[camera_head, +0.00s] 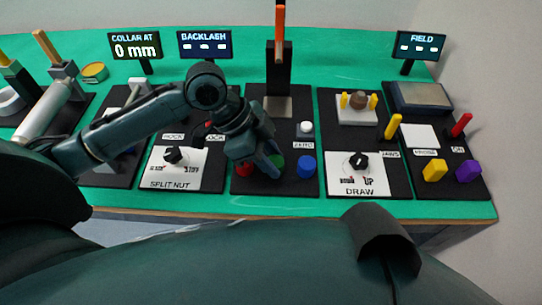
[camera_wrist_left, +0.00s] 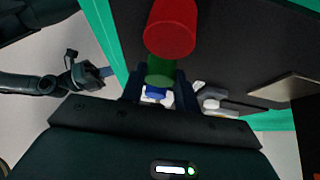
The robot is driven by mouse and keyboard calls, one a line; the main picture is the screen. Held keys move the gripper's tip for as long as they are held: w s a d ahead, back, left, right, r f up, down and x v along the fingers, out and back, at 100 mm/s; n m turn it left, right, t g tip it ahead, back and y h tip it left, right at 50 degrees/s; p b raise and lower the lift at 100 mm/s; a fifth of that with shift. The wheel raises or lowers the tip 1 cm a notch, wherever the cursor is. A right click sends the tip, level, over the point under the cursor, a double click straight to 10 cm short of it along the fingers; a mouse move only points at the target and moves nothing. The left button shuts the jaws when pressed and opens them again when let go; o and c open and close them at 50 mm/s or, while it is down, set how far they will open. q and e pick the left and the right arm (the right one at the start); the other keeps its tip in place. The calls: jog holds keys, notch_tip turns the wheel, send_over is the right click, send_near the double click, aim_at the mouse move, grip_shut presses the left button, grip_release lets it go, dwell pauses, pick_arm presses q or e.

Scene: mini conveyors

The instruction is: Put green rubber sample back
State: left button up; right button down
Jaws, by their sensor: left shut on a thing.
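My left gripper (camera_head: 270,168) is low over the middle black board, between the red sample (camera_head: 243,169) and the blue sample (camera_head: 306,167). It is shut on the green rubber sample (camera_head: 277,161), a short cylinder partly hidden by the fingers. In the left wrist view the green sample (camera_wrist_left: 160,71) sits between the two fingers (camera_wrist_left: 157,88). The red cylinder (camera_wrist_left: 170,28) is just above it there, and a bit of blue (camera_wrist_left: 155,92) shows beyond. I cannot tell whether the green sample touches the board. My right gripper (camera_wrist_left: 100,73) shows small in the left wrist view; its jaws are unclear.
A SPLIT NUT panel (camera_head: 190,183) with a black knob is left, a DRAW panel (camera_head: 358,185) right. A white ZERO button (camera_head: 306,128) and a tall post (camera_head: 279,65) stand behind the samples. Yellow (camera_head: 434,170) and purple (camera_head: 468,171) blocks are at the right.

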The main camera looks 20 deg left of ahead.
pick_arm(q)
jog(key=o, duration=1)
jog(key=shift+o, duration=0.2)
jog(key=p+v, duration=0.1)
jog(key=v, duration=1.1)
jog(key=shift+d, duration=0.1)
